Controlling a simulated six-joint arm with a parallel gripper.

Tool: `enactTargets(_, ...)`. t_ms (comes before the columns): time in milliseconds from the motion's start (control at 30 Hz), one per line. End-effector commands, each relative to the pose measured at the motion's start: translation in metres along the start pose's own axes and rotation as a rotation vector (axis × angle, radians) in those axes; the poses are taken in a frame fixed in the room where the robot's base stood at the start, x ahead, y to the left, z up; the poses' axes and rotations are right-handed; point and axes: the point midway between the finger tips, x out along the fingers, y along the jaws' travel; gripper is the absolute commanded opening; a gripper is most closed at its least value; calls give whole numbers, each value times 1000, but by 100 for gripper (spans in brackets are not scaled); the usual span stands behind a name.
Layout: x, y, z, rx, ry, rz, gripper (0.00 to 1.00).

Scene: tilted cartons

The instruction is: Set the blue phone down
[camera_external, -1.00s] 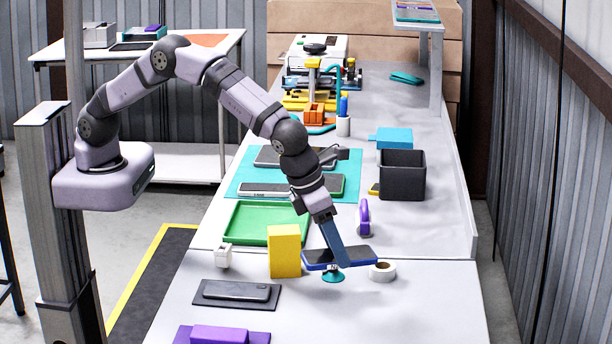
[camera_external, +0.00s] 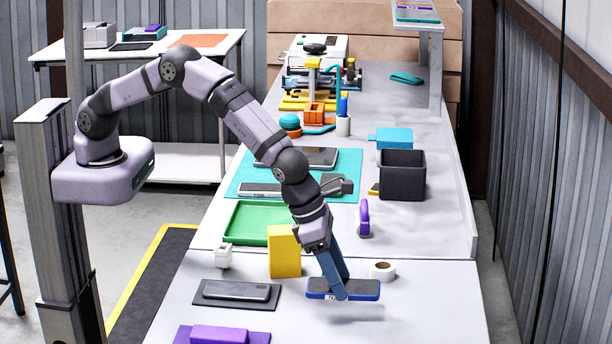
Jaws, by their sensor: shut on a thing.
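The blue phone (camera_external: 366,289) is a flat slab with a dark top and a blue edge, at the front right of the bench. My gripper (camera_external: 342,287) points down with its blue fingers shut on the phone, one finger in front of it and the other behind. The phone looks roughly level. A shadow lies on the bench below and in front of it, so it appears to be held a little above the surface. The exact gap is hard to tell.
A yellow box (camera_external: 284,252) stands left of my gripper, and a tape roll (camera_external: 382,271) lies just behind the phone. A dark phone (camera_external: 236,291) lies on a dark pad at left, near a purple block (camera_external: 219,335). The bench front right (camera_external: 420,315) is clear.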

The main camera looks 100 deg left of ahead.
Motion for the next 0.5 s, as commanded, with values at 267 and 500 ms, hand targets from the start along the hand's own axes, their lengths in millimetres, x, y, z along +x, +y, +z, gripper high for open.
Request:
enactTargets(267, 9, 0, -2, -1, -3, -1, 24)
enactTargets(500, 31, 0, -12, 0, -1, 0, 24)
